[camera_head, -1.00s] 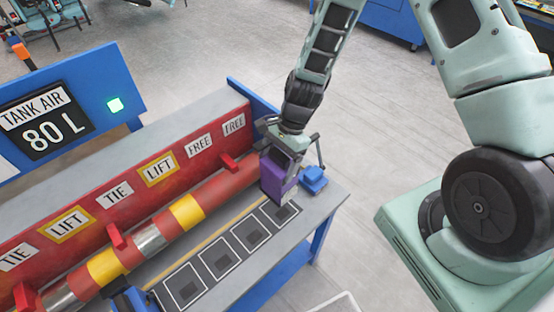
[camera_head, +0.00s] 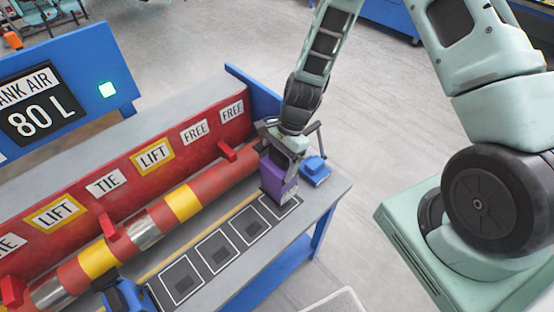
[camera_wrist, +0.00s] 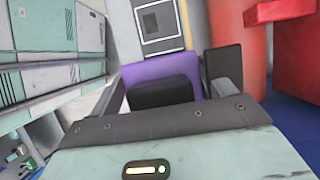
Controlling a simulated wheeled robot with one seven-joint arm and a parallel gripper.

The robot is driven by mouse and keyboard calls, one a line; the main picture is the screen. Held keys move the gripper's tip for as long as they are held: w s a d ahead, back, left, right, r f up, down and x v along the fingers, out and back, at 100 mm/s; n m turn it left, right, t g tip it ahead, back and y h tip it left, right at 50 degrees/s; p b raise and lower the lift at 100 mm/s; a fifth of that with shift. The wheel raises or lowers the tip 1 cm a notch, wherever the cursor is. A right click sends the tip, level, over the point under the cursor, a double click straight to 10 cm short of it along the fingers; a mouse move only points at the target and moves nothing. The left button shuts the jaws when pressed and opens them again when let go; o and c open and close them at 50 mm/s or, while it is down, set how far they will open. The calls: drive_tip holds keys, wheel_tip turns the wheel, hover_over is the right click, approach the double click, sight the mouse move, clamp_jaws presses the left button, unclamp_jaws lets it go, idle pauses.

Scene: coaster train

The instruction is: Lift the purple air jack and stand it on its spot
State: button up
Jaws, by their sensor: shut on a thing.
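The purple air jack (camera_head: 277,181) is upright at the far right end of the bench, over the rightmost outlined square (camera_head: 286,208). Its base overlaps that square in the head view; I cannot tell whether it touches the bench. My gripper (camera_head: 286,148) is shut on the jack's upper part from above. In the wrist view the purple jack (camera_wrist: 184,62) shows beyond the dark finger parts, and another outlined square (camera_wrist: 160,18) lies past it. The jack's underside is hidden.
A red-and-yellow striped tube (camera_head: 183,202) runs along the bench, close beside the jack. A small blue block (camera_head: 315,170) stands just right of the jack. A blue jack-like object (camera_head: 128,296) is at the lower left. The other outlined squares (camera_head: 216,250) are empty.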

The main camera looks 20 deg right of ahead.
drive_tip(key=shift+f+b, duration=1.75)
drive_tip(key=shift+f, duration=0.95)
drive_tip(key=shift+f+b, duration=0.35)
drive_tip(key=shift+f, duration=0.1)
drive_tip(key=o, duration=2)
drive_tip(key=shift+c, duration=0.2)
drive_tip(key=b+v, duration=0.3)
drive_tip(key=v, duration=1.4)
drive_tip(key=s+a+r+n+h+b, duration=0.1)
drive_tip(key=s+a+n+b, duration=0.1)
drive_tip(key=s+a+n, duration=0.2)
drive_tip(key=s+a+r+n+t+h+b, duration=0.1)
drive_tip(key=s+a+n, duration=0.3)
drive_tip(key=s+n, duration=0.6)
drive_tip(key=s+a+r+n+h+b, duration=0.1)
drive_tip(key=s+a+n, duration=0.3)
drive_tip(key=s+n, duration=0.4)
drive_tip(key=shift+a+h+b, duration=0.35)
drive_tip(key=shift+h+b, duration=0.05)
drive_tip(key=shift+b, duration=0.5)
